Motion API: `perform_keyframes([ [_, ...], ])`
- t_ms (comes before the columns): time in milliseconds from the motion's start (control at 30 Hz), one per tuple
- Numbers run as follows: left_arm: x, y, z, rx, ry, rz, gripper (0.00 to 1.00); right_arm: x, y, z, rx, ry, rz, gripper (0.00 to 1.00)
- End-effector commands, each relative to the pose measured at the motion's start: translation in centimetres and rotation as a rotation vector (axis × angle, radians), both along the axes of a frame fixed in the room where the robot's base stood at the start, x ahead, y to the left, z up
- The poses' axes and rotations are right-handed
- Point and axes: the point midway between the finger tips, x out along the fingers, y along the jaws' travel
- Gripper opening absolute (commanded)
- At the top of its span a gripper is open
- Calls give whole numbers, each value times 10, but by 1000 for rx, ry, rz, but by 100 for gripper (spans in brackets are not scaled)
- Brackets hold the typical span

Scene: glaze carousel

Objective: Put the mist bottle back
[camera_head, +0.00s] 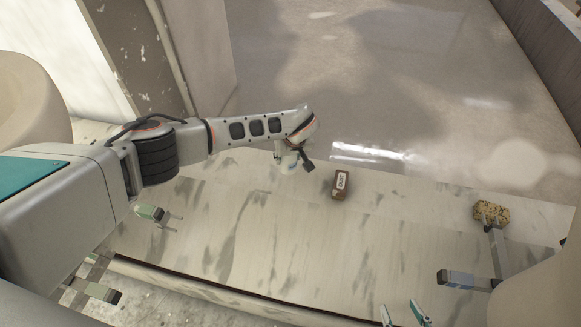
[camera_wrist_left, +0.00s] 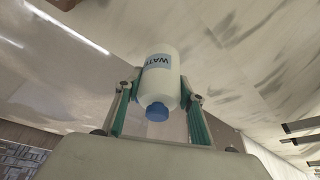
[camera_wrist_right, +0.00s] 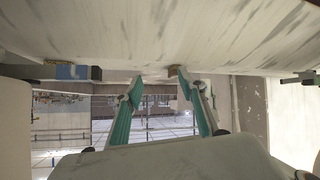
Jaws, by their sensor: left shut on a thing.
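The mist bottle (camera_wrist_left: 158,85) is white with a blue label reading "WATE" and a blue cap. My left gripper (camera_wrist_left: 160,100) is shut on it, with a teal finger on each side of its body. In the head view the bottle (camera_head: 288,162) is a small pale shape under my left wrist, partly hidden, over the far side of the pale streaked table. My right gripper (camera_head: 404,312) shows its teal fingertips at the bottom edge of the head view. In the right wrist view it (camera_wrist_right: 163,88) is open, with nothing between its fingers.
A brown labelled block (camera_head: 340,186) stands on the table (camera_head: 300,240) right of my left gripper. A speckled yellowish sponge (camera_head: 491,212) is at the right. Forked brackets with coloured blocks stand at left (camera_head: 152,212) and right (camera_head: 460,279). The table's middle is clear.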

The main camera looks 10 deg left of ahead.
Motion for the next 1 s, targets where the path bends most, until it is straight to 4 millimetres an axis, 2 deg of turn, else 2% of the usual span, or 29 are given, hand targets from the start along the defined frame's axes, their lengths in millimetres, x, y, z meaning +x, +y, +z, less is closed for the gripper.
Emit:
perform_keyframes([
  [33,-2,0,-15,-1,8,0,10,-3,1,-5,2,8,2,40],
  [267,1,0,-21,-1,-2,-1,10,-1,2,-3,6,3,4,40],
  [533,-3,0,-64,-2,8,-1,10,-5,10,-12,29,16,7,40],
  [600,-1,0,-65,0,3,-1,6,-2,12,-5,36,3,7,40],
  [733,1,0,-59,0,-4,-1,6,9,18,8,54,-29,8,40],
  [1000,1,0,-64,0,-2,-1,6,6,19,4,56,-21,9,40],
])
